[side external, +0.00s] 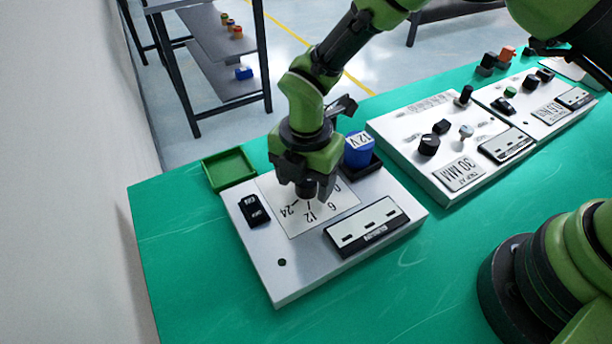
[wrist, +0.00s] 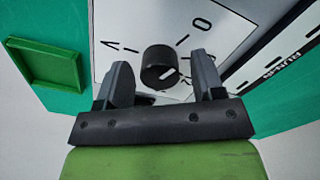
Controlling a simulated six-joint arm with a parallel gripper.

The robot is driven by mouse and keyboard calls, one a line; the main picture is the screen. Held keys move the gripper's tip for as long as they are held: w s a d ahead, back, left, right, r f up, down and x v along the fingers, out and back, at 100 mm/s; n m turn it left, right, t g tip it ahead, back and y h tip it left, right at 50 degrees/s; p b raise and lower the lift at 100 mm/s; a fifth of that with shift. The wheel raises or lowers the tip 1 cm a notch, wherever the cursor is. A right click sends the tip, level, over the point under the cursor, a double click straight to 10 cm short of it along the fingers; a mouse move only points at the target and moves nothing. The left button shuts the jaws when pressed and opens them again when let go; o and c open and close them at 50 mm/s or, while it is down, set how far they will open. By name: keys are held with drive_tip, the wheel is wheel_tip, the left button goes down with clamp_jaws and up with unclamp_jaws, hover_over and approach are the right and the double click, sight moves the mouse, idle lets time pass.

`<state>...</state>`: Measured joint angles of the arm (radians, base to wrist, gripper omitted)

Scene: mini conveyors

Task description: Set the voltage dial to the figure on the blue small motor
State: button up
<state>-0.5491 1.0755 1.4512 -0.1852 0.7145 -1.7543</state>
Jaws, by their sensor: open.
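The blue small motor (side external: 358,150), marked "12 V", sits in a dark holder at the back right of the white panel. The voltage dial (side external: 307,189) is a black round knob on a plate with 0, 6, 12 and 24 printed around it. In the wrist view the knob (wrist: 158,66) shows a short white line toward its lower right; I cannot tell which figure it meets. My gripper (side external: 303,176) points down over the dial. Its two fingers are open, one on each side of the knob in the wrist view, with gaps between.
On the same panel are a black switch (side external: 254,210) and a black-and-white strip (side external: 367,226). An empty green tray (side external: 228,168) lies behind the panel. Other white panels (side external: 450,145) with knobs stand to the right. The green table's front left is clear.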

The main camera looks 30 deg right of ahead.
drive_tip(key=c, duration=0.9)
drive_tip(key=shift+m, duration=0.3)
drive_tip(key=m, duration=0.3)
drive_tip(key=shift+m, duration=0.4)
drive_tip(key=m, duration=0.4)
drive_tip(key=shift+m, duration=0.3)
drive_tip(key=m, duration=0.4)
drive_tip(key=shift+m, duration=2.3)
